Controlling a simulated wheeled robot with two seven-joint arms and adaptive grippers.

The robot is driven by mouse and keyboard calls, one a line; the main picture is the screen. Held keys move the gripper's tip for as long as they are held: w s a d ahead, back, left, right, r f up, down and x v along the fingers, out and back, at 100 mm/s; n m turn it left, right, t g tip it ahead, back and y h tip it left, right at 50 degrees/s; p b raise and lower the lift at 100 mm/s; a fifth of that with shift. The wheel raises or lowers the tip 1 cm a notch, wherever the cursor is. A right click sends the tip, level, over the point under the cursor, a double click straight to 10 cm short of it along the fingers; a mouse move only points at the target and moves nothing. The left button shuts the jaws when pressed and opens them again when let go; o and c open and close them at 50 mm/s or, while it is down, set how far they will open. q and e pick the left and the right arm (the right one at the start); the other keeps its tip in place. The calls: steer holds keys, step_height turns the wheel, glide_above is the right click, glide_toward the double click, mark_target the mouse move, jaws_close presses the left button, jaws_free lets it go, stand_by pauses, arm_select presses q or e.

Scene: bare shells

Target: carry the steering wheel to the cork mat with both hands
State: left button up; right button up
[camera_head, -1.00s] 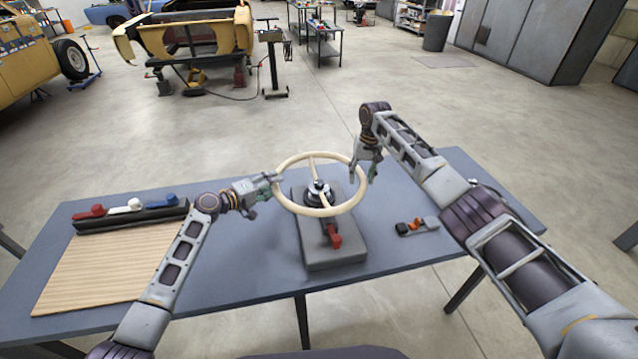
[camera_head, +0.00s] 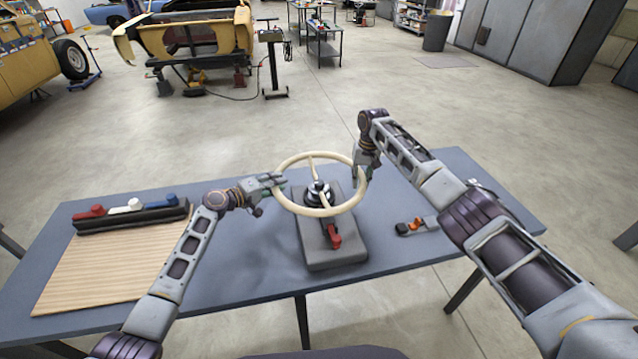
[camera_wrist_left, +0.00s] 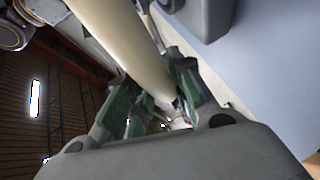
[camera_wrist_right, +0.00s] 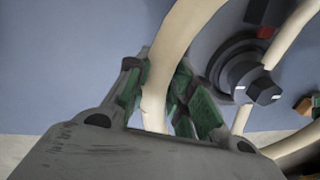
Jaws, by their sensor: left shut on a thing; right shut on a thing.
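The cream steering wheel (camera_head: 296,211) sits over the black hub (camera_head: 318,194) of a grey stand (camera_head: 330,248) with a red handle (camera_head: 333,236). I cannot tell whether it rests on the hub. My left gripper (camera_head: 279,183) is shut on the left side of the rim; the rim passes between its green-padded fingers in the left wrist view (camera_wrist_left: 150,95). My right gripper (camera_head: 363,180) is shut on the right side of the rim, which also lies between the fingers in the right wrist view (camera_wrist_right: 157,100). The tan mat (camera_head: 98,268) lies flat and bare on the table's left.
A black rack (camera_head: 133,217) with red, white and blue knobs stands along the mat's back edge. A small grey piece with black and orange parts (camera_head: 417,225) lies right of the stand. The blue-grey table (camera_head: 240,262) is clear between mat and stand.

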arm_select(q)
jaws_close()
arm_select(e)
steer(key=shift+d, duration=0.1)
jaws_close()
arm_select(q)
steer(key=shift+f, duration=0.1)
arm_select(e)
steer(key=shift+w+r, duration=0.1)
arm_select(q)
steer(key=shift+r+p, duration=0.3)
steer(key=shift+r, duration=0.1)
arm_select(e)
steer(key=shift+r, duration=0.25)
